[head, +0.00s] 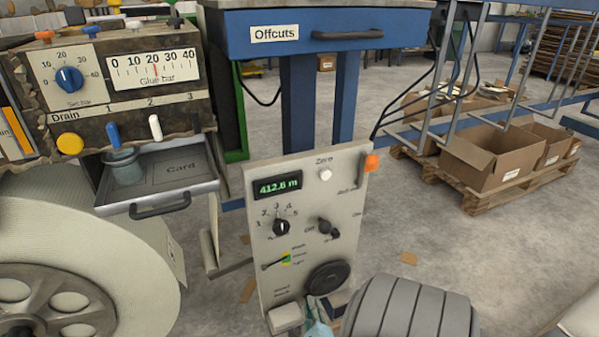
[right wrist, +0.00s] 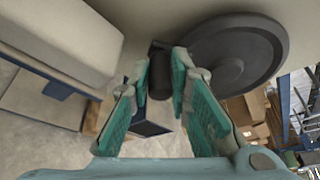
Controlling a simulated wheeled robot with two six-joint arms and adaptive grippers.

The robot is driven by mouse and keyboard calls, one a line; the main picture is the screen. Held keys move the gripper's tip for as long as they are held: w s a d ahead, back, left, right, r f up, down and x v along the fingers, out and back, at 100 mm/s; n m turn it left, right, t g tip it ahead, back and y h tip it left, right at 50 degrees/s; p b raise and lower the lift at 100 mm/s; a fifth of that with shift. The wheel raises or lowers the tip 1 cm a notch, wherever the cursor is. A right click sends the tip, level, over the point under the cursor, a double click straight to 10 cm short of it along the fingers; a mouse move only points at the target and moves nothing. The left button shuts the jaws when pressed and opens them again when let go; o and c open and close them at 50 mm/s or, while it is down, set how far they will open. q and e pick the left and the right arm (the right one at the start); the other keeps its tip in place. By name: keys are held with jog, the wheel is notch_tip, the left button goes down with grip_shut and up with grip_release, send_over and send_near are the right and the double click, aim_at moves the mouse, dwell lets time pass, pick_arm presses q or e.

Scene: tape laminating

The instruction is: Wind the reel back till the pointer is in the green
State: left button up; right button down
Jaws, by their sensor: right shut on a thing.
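A pale control panel (head: 309,225) stands in the middle of the head view. A small gauge (head: 286,259) with a dark pointer and a green and yellow patch is on its lower left. The pointer's exact reading is too small to tell. A dark round winding wheel (head: 328,277) sits below right of it. In the right wrist view the wheel (right wrist: 235,55) has a dark crank handle (right wrist: 160,85). My right gripper (right wrist: 161,70) is shut on this handle, a finger on each side. It shows partly at the head view's bottom edge (head: 318,318). My left gripper is out of view.
The panel has a 412.6 m display (head: 277,186), a white Zero button (head: 325,174) and dark knobs. A large pale roll (head: 140,250) stands at left below an open Card drawer (head: 163,211). A blue Offcuts drawer (head: 345,35) is behind. Cardboard boxes (head: 490,160) lie at right.

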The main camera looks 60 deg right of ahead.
jog(key=shift+s+a+f, duration=0.1)
jog(key=shift+a+f, duration=0.05)
jog(key=shift+f, duration=0.15)
jog(key=c, duration=1.5)
grip_release()
jog(key=shift+r, duration=0.1)
jog(key=shift+w, duration=0.2)
